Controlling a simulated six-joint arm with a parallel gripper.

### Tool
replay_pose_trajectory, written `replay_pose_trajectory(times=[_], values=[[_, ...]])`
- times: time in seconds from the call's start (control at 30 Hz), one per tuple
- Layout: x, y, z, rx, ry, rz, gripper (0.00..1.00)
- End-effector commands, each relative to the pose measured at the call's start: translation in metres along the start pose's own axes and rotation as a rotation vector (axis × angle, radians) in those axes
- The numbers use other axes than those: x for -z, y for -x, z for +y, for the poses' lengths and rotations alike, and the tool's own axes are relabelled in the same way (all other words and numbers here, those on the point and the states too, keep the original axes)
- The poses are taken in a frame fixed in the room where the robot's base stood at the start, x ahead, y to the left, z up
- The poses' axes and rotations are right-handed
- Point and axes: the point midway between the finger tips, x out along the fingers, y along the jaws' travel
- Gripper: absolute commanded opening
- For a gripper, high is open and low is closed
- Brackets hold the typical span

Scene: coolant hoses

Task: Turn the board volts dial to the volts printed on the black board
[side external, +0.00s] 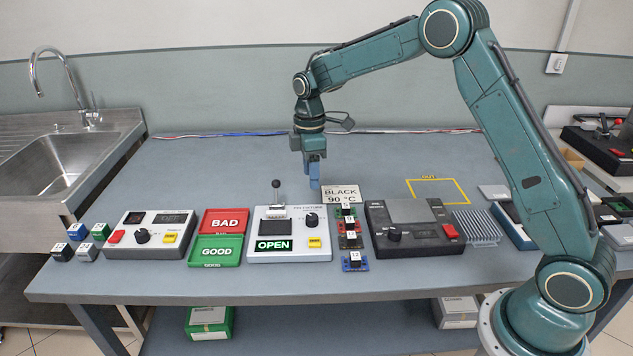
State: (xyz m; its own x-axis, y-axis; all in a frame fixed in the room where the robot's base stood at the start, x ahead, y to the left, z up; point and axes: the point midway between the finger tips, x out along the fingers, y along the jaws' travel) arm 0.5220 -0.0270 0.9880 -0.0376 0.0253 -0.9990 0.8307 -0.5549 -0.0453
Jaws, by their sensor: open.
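Several small boards stand in a column right of the white fixture; the top one looks dark and may be the black board (347,211), its printed label too small to read surely. Below it are a red board (350,236) and a blue board (355,262) whose label looks like 12. Black dials show on the grey left unit (143,236), the white fixture (311,220) and the dark right unit (394,234); I cannot read which is board volts. My gripper (314,186) points down, open and empty, behind the white fixture, apart from every dial.
A sign (341,194) reads BLACK 90 °C. A lever (276,190) stands up on the white fixture, which shows OPEN. Red BAD (225,222) and green GOOD (215,251) trays lie left of it. A finned heat sink (477,227) lies right. The back table is mostly clear.

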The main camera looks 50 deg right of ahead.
Motion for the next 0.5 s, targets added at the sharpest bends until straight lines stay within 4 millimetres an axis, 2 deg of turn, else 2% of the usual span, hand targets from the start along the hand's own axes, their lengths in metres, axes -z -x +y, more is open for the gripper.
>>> replay_pose_trajectory(times=[0.5], values=[[0.000,-0.077,-0.001,0.003,0.001,-0.002,0.51]])
